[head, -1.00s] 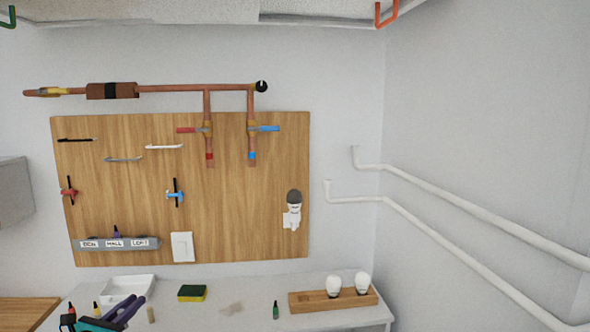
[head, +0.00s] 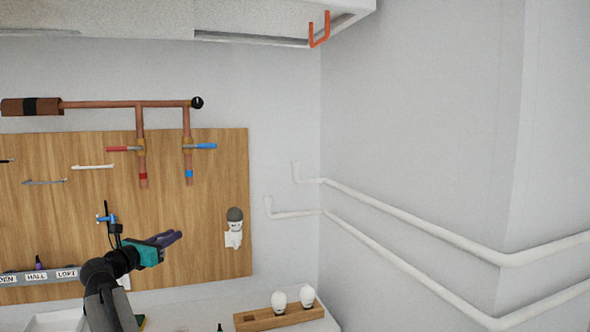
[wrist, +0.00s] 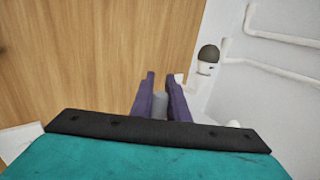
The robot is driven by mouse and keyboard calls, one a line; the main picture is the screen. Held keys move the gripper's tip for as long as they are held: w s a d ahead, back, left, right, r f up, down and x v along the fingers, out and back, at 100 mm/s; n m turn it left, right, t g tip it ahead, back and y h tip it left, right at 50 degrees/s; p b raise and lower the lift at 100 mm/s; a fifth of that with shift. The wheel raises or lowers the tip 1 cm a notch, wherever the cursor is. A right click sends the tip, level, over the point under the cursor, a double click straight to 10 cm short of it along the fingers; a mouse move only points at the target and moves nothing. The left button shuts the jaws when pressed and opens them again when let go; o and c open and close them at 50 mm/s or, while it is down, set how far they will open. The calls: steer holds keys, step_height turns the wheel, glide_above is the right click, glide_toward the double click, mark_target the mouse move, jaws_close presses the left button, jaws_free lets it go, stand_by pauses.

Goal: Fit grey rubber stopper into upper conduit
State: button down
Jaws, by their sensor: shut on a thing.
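My gripper (head: 176,237) points right, in front of the wooden board, with its purple fingers close together. In the wrist view my gripper (wrist: 160,88) is shut on a grey piece, which looks like the grey rubber stopper (wrist: 160,106); the fingers partly hide it. Two white conduits run along the walls at the right. The upper conduit (head: 420,231) ends in a short upturned piece left of the corner, and the lower conduit (head: 400,269) ends likewise further left and lower. My gripper is left of both conduit ends and apart from them.
A white fixture with a dark cap (head: 235,226) sits on the board's right edge, between my gripper and the conduits. Copper pipes (head: 120,104) with red and blue valves run above. A wooden holder (head: 280,317) with white bulbs stands below. The wall around the conduit ends is clear.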

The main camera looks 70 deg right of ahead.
steer(key=s+d+r+m+g, duration=0.2)
steer(key=s+d+r+g, duration=0.1)
steer(key=s+d+r, duration=1.15)
steer(key=s+d+r+m+g, duration=0.1)
steer(key=s+d+r, duration=0.2)
steer(key=s+r, duration=0.3)
steer(key=s+d+r+g, duration=0.1)
steer(key=s+d+r, duration=0.3)
steer(key=s, duration=0.9)
step_height(320, 180, up, 3)
steer(key=shift+s+d+r+m+g+y+b, duration=0.2)
steer(key=shift+m+g+y+b, duration=0.1)
steer(key=shift+m+g+y, duration=0.1)
steer(key=shift+d, duration=0.1)
steer(key=w+d+f+p, duration=0.1)
steer(key=w+d+p, duration=0.2)
steer(key=d, duration=1)
steer(key=shift+w+d+f, duration=0.2)
steer(key=shift+w+d, duration=0.2)
steer(key=shift+w, duration=0.35)
steer(key=shift+d+p, duration=0.1)
steer(key=shift+p, duration=0.2)
